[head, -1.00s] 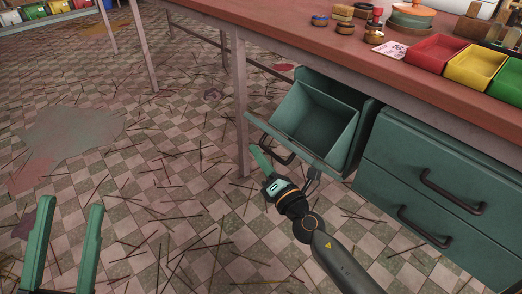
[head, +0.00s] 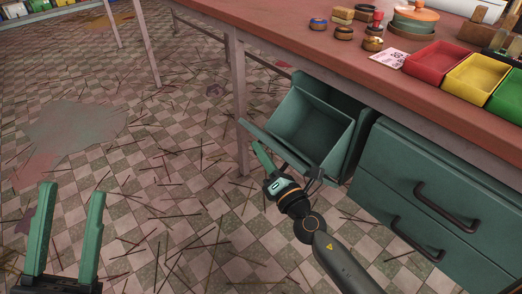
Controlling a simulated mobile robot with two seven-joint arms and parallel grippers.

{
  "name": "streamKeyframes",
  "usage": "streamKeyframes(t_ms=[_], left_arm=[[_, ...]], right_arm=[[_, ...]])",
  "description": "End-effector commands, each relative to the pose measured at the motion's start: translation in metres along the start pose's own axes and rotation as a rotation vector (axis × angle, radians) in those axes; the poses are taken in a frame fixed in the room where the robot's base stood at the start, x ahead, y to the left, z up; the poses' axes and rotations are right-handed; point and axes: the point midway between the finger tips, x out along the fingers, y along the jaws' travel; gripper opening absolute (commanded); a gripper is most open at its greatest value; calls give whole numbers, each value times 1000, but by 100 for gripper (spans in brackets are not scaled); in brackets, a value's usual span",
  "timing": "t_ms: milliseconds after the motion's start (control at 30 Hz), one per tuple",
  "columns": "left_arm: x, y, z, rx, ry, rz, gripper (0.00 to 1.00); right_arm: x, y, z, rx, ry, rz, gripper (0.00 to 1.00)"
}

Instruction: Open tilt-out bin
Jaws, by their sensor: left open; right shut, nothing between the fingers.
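The teal tilt-out bin (head: 318,118) under the red table is tilted outward, and its empty inside shows. Its front panel leans out toward the floor. My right gripper (head: 264,158) is shut with nothing in it, at the outer side of the bin's front panel. The bin's handle is mostly hidden behind the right gripper, so I cannot tell whether they touch. My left gripper (head: 68,235) is open and empty at the lower left, over the floor and far from the bin.
Two teal drawers with dark handles (head: 446,206) stand right of the bin. A table leg (head: 237,110) rises just left of it.

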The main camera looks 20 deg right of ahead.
Motion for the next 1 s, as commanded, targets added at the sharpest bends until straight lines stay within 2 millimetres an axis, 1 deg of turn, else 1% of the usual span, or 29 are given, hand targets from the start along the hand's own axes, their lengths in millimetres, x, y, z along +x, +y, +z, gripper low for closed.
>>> streamKeyframes(t_ms=[100, 300, 433, 1000], left_arm=[[3, -1, -3, 0, 0, 1, 50], [19, -10, -20, -5, 7, -2, 50], [24, -12, -27, 16, 16, 2, 50], [21, -14, -24, 19, 16, -15, 50]], right_arm=[[1, 2, 4, 9, 0, -3, 0], [7, 5, 29, 89, -1, -24, 0], [9, 4, 38, 133, -1, -34, 0], [10, -2, 37, 146, -1, -36, 0]])
